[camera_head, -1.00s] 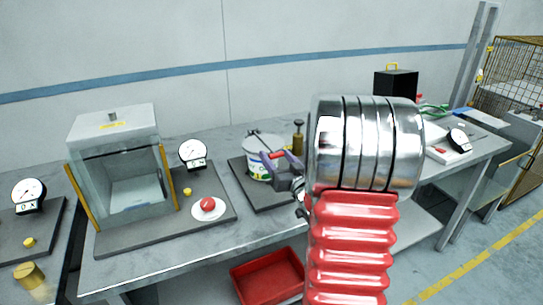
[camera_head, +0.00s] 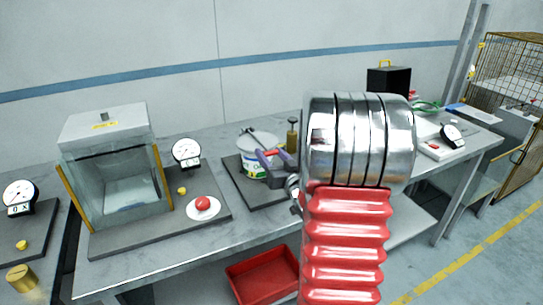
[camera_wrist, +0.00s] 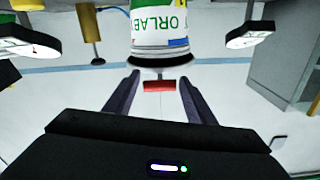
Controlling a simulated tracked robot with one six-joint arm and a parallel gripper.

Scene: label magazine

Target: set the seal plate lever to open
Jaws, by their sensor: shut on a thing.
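A white drum (camera_head: 254,163) with a printed label and a flat grey round plate (camera_head: 259,138) on top stands on a dark mat on the bench. A short red lever (camera_head: 270,152) sticks out at its near side. In the wrist view the red lever (camera_wrist: 159,86) lies between my fingertips, beside the drum (camera_wrist: 159,30), which shows the letters "ORLAB". My gripper (camera_head: 272,156) is shut on the red lever, and it also shows in the wrist view (camera_wrist: 158,82). Part of the drum is hidden behind my gripper. I cannot read any open or shut marking.
A brass plunger (camera_head: 292,136) stands just right of the drum. To the left are a dial gauge (camera_head: 187,152), a glass-sided box (camera_head: 120,175) and a red button on a white disc (camera_head: 203,204). A red tray (camera_head: 262,276) lies below the bench edge. My arm hides the bench right of the drum.

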